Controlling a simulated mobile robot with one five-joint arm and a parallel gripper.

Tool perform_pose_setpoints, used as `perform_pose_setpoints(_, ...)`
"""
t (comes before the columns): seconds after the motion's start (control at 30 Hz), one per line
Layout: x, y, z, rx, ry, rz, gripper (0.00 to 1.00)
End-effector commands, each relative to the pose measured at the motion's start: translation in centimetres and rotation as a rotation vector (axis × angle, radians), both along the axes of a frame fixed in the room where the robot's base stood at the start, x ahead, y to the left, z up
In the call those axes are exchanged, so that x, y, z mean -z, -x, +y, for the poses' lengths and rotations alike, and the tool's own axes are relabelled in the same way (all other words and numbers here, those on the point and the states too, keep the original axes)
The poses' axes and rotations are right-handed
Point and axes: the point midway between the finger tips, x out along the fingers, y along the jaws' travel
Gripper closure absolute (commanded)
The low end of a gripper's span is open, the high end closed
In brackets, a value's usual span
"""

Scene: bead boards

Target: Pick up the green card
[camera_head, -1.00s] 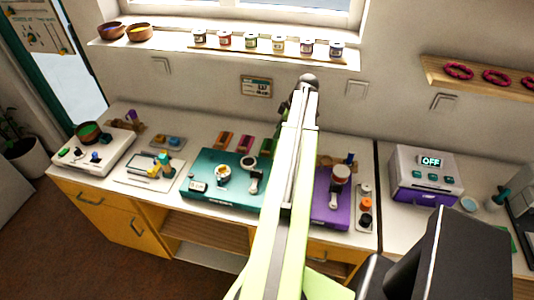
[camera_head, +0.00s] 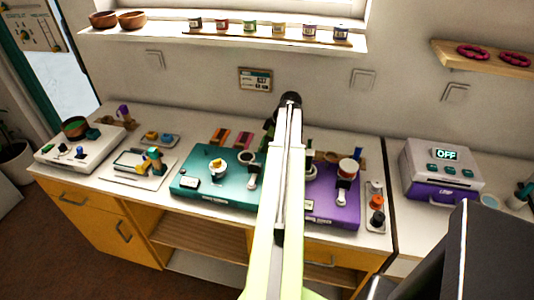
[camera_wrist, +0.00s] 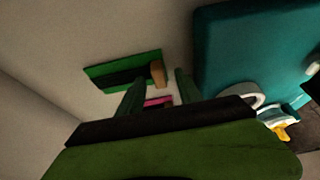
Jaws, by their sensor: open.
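The green card (camera_wrist: 108,66) lies flat on the pale counter in the wrist view, with a dark band along it and a small brown block at its right end. My gripper (camera_wrist: 161,88) is open, its two dark green fingers pointing toward the card's right end and the block. No contact shows, and the height above the card is hard to tell. A pink card (camera_wrist: 152,102) shows partly between the fingers. In the head view my arm hides most of the area around the green card, and my gripper is not clear there.
A teal board (camera_head: 190,182) stands just in front of the cards, with a purple board (camera_head: 322,213) to its right. An orange card (camera_head: 219,136) and the pink card lie at the back of the counter. The wall rises close behind.

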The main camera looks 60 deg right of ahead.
Motion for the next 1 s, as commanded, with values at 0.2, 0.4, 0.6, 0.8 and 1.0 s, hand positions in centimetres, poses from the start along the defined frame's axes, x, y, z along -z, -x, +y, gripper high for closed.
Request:
perform_pose_setpoints(0.2,-0.06,-0.04,0.02,0.000,0.000,0.000,0.61)
perform_pose_setpoints(0.4,-0.07,-0.06,0.04,0.000,0.000,0.000,0.87)
perform_pose_setpoints(0.6,-0.07,-0.07,0.05,0.000,0.000,0.000,1.00)
perform_pose_setpoints(0.8,-0.07,-0.08,0.06,-0.001,0.000,0.000,1.00)
perform_pose_setpoints(1.0,-0.64,-0.09,0.06,-0.001,0.000,0.000,1.00)
